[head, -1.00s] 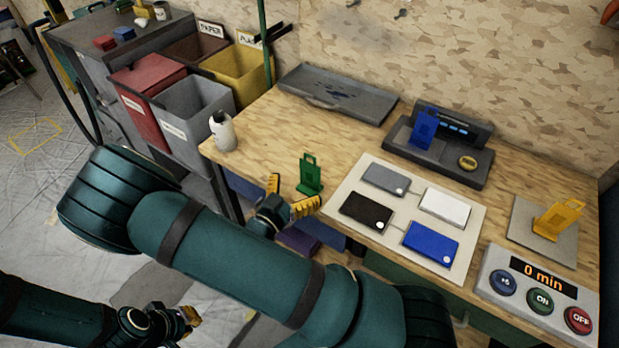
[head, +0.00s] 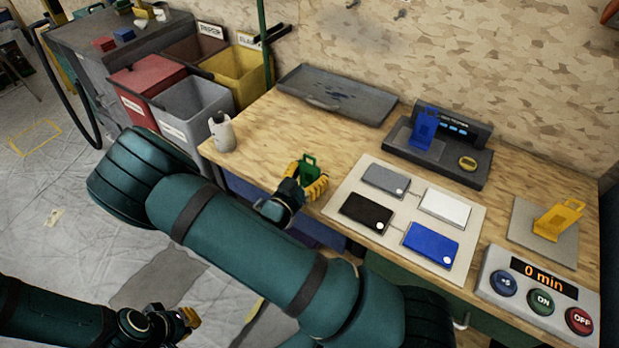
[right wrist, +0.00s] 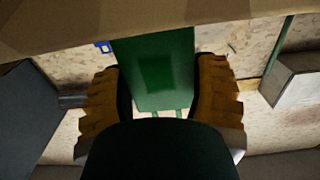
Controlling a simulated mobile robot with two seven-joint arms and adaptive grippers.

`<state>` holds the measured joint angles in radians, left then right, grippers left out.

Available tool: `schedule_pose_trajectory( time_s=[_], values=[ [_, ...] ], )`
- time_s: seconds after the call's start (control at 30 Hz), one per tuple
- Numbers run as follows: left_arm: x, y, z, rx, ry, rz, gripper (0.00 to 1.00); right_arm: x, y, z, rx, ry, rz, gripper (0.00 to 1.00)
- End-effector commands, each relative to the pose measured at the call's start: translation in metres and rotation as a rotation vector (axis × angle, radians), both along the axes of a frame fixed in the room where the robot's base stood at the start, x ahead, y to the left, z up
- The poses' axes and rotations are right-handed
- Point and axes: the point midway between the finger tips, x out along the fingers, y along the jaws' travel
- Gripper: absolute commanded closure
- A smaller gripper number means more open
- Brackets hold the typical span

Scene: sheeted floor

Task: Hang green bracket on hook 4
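The green bracket (head: 309,166) stands upright near the left front edge of the wooden workbench. My right gripper (head: 305,181) is at the bracket, with its yellow fingers on either side of it and hiding its base. In the right wrist view the bracket (right wrist: 158,75) fills the space between the fingers (right wrist: 160,100); it is very close to both pads, and contact is not clear. My left gripper (head: 188,322) is low over the floor, away from the bench, its fingers partly hidden. Hooks (head: 401,14) show on the wall at the top; their numbers are not visible.
A blue bracket (head: 424,128) stands on a dark device, and a yellow bracket (head: 558,219) on a grey plate at right. A panel with coloured cards (head: 431,243), a button box (head: 538,290), a grey tray (head: 337,95) and a white bottle (head: 222,132) occupy the bench.

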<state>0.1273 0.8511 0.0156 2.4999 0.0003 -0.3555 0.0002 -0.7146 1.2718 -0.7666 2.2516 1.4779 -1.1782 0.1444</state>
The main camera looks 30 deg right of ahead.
Motion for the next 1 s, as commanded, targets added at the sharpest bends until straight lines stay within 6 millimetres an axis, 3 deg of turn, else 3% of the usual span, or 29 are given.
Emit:
schedule_pose_trajectory(
  time_s=[0.03, 0.1, 0.37, 1.0],
  values=[
    [0.0, 0.0, 0.0, 0.0, 0.0, 0.0, 1.0, 0.0, 0.0, 0.0, 0.0, 0.0, 0.0, 0.64],
    [0.0, 0.0, 0.0, 0.0, 0.0, 0.0, 1.0, 0.0, 0.0, 0.0, 0.0, 0.0, 0.0, 0.81],
    [0.0, 0.0, 0.005, 0.0, 0.0, 0.0, 1.0, 0.0, 0.0, 0.006, -0.001, -0.001, 0.0, 0.81],
    [0.0, 0.0, 0.033, 0.0, 0.0, 0.0, 1.0, 0.0, 0.0, 0.041, -0.001, -0.001, 0.0, 0.81]
  ],
)
